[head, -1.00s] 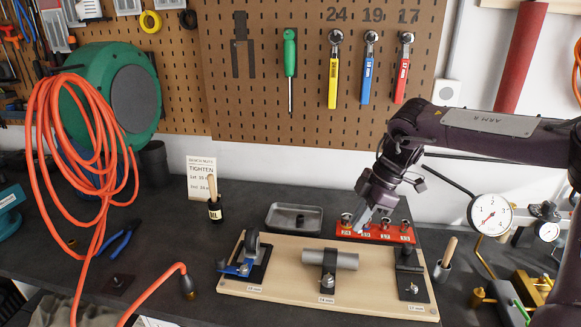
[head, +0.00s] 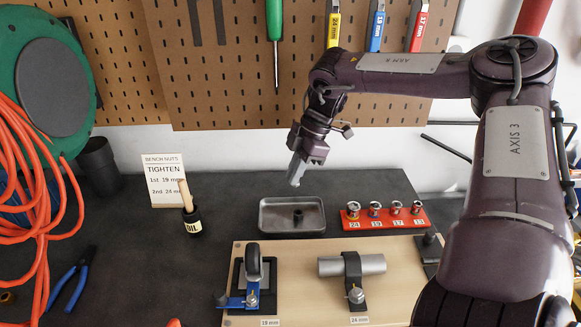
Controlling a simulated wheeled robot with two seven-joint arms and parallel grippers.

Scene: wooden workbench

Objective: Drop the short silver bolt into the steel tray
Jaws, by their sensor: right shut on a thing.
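The steel tray (head: 264,222) is a shallow grey dish behind the wooden board. A small dark, upright piece (head: 297,216) stands in it; I cannot tell exactly what it is. My right gripper (head: 294,183) points down above the tray's back edge, apart from it. My left gripper is not in view.
A red rail (head: 385,223) with several sockets stands right of the tray. The wooden board (head: 305,290) carries clamped fixtures in front. Bare bench lies between bottle and tray.

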